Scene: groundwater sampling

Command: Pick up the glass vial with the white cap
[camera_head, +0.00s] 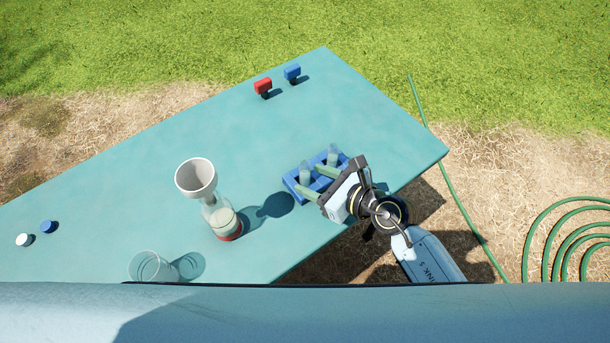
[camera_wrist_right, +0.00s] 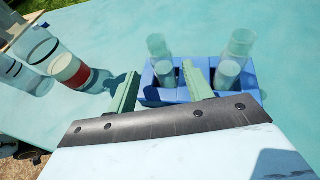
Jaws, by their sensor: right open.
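Several clear glass vials stand upright in a blue rack (camera_head: 291,186) near the table's right edge; one vial (camera_head: 305,171) is at its left and another (camera_head: 333,154) at its back. I see no white cap on any vial. My right gripper (camera_head: 317,182) is open, its pale green fingers over the rack; whether they touch a vial I cannot tell. My left gripper is not in view.
A loose white cap (camera_head: 24,240) and blue cap (camera_head: 48,227) lie at the table's left. A funnel-topped vessel (camera_head: 220,215) and a clear beaker (camera_head: 146,267) stand left of the rack. Red (camera_head: 263,86) and blue (camera_head: 292,72) small items are at the back. The table's middle is clear.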

